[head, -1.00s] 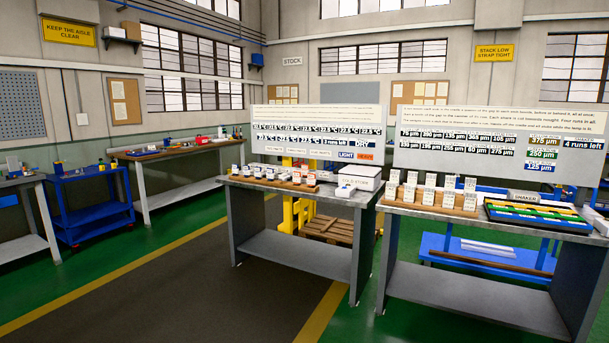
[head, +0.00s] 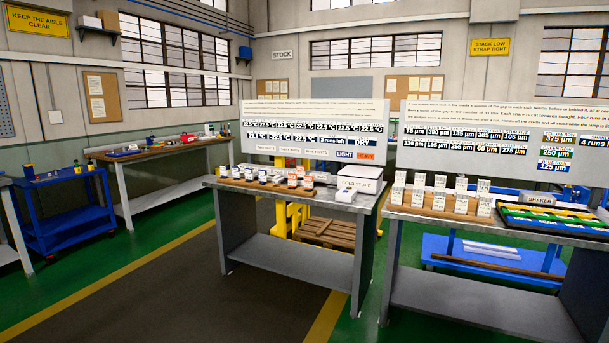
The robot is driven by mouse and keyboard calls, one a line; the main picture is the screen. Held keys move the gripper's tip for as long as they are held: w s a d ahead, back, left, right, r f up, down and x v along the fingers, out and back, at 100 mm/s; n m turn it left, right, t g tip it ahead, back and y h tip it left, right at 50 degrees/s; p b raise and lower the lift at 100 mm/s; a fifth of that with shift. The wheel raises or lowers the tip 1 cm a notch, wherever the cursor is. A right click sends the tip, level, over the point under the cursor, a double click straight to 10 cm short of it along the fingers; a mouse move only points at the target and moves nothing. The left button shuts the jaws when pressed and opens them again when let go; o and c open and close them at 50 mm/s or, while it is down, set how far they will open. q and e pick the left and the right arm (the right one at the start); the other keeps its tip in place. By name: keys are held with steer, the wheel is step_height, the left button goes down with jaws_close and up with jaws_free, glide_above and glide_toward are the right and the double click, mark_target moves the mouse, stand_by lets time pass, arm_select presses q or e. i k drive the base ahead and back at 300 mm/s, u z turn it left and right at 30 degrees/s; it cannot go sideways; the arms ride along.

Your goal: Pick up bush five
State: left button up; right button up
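Several small bushes or blocks with white, dark and orange-red faces (head: 278,180) stand in a row on a wooden rack (head: 240,185) on the middle workbench (head: 283,200). Their numbers are too small to read, so I cannot tell which is bush five. Neither of my grippers is in view.
A white device (head: 358,180) and a plate marked cold store stand right of the rack. The right workbench (head: 480,232) holds tagged cards (head: 440,196) and a coloured shaker tray (head: 555,220). A blue cart (head: 62,205) stands at left. The dark aisle floor (head: 170,285) in front is clear.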

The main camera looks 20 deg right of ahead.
mark_target(301, 169)
steer(key=z, duration=0.45)
steer(key=i, duration=2.55)
steer(key=z, duration=0.85)
steer(key=i, duration=0.85)
steer(key=z, duration=0.15)
